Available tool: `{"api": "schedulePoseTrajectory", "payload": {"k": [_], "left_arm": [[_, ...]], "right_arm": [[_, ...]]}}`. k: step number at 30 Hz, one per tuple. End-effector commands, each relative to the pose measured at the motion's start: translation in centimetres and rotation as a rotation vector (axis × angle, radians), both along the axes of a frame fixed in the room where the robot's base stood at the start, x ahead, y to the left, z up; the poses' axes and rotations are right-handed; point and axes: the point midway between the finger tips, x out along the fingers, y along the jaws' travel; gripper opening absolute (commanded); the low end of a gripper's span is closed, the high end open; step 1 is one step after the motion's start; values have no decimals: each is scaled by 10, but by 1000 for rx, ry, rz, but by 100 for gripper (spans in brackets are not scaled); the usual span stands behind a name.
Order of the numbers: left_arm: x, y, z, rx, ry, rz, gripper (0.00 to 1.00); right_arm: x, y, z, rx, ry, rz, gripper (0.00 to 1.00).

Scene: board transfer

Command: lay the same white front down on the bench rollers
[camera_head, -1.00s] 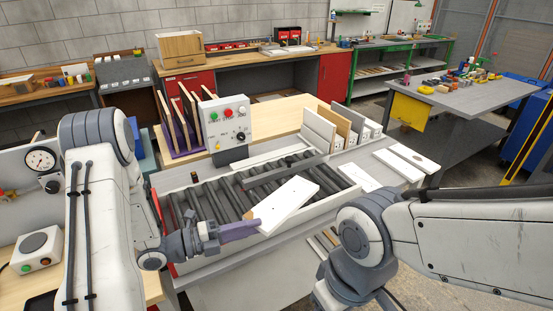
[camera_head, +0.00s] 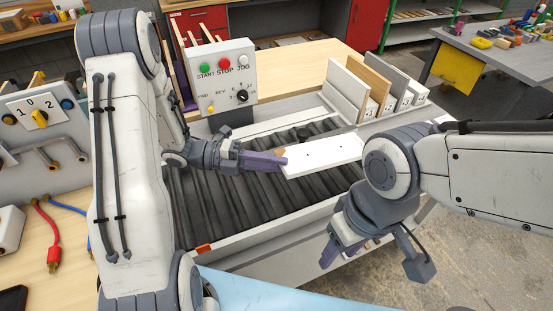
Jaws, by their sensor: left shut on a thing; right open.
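The white front (camera_head: 326,155) is a flat white board with small dark holes, seen over the bench rollers. My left gripper (camera_head: 280,162) is shut on its left end. I cannot tell whether the board touches the rollers or hangs just above them. The dark bench rollers (camera_head: 225,205) run side by side in a pale frame. My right gripper (camera_head: 375,262) is open and empty, low in front of the bench frame at the right.
A control box (camera_head: 220,88) with green, red and white buttons stands behind the rollers. Several upright boards (camera_head: 345,90) stand in a rack at the back right. A switch panel (camera_head: 42,118) and red and blue cables (camera_head: 52,240) are at the left.

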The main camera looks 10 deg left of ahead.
Motion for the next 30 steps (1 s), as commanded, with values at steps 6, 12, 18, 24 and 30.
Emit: {"api": "schedulePoseTrajectory", "payload": {"k": [6, 12, 18, 24, 30], "left_arm": [[0, 0, -28, -2, 1, 0, 0], [0, -1, -51, -2, 0, -1, 0], [1, -2, -62, -1, -1, -2, 0], [1, -2, -63, -1, -1, -2, 0], [0, -2, -63, -1, -1, -2, 0]], "right_arm": [[0, 0, -21, 0, 0, 0, 50], [0, 0, -37, 0, 0, 0, 50], [0, 0, -44, 0, 0, 0, 50], [0, 0, -44, 0, 0, 0, 50], [0, 0, -44, 0, 0, 0, 50]]}}
